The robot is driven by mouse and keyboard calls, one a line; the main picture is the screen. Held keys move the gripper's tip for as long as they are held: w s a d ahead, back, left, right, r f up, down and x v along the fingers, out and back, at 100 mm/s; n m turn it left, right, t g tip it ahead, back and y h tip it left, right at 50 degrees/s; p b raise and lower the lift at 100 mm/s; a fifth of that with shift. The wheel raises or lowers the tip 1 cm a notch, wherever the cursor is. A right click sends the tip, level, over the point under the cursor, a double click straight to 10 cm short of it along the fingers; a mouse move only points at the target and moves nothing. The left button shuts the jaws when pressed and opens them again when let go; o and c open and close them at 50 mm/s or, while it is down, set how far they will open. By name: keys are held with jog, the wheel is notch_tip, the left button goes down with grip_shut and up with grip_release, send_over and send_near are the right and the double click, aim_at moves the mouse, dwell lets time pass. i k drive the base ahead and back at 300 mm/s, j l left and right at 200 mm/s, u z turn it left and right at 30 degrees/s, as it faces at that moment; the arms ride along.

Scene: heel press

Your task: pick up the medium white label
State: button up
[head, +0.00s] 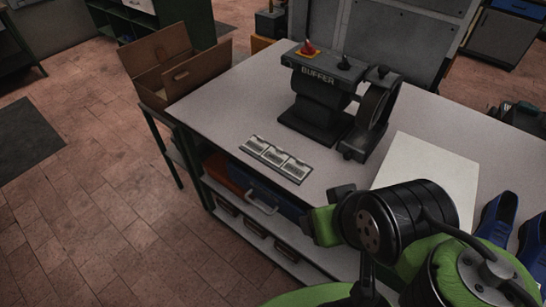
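A grey holder (289,175) lies flat on the workbench near its front left edge. It carries a row of three small whitish labels with dark print: a left one (257,144), a middle one (276,156) and a right one (296,168). They look much alike in size, so I cannot tell which is the medium one. My gripper (325,212) shows only in part, at the lower middle beside my black wrist joint. It is to the right of and nearer than the labels, apart from them. Its fingertips are not clear, and I cannot see whether it is open or shut.
A black buffer machine (322,93) with a wheel stands on the workbench (225,100) behind the labels. A pale board (425,165) lies to the right, with blue shoes (497,217) beyond it. An open cardboard box (190,78) stands at the left. Bench around the labels is clear.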

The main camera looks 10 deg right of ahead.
aim_at(258, 146)
jog(key=k+j+z, duration=0.1)
jog(key=z, duration=1.6)
jog(key=j+u, duration=0.25)
jog(key=j, duration=0.2)
jog(key=i+j+u, duration=0.1)
jog(key=j+u, duration=0.2)
jog(key=i+j+u, duration=0.1)
jog(key=j+u, duration=0.15)
jog(key=j, duration=0.3)
jog(key=i+j+u, duration=0.25)
jog(key=j, duration=0.15)
jog(key=i+j+u, duration=0.1)
jog(key=j+u, duration=0.2)
jog(key=i+j+u, duration=0.25)
jog(key=j, duration=0.15)
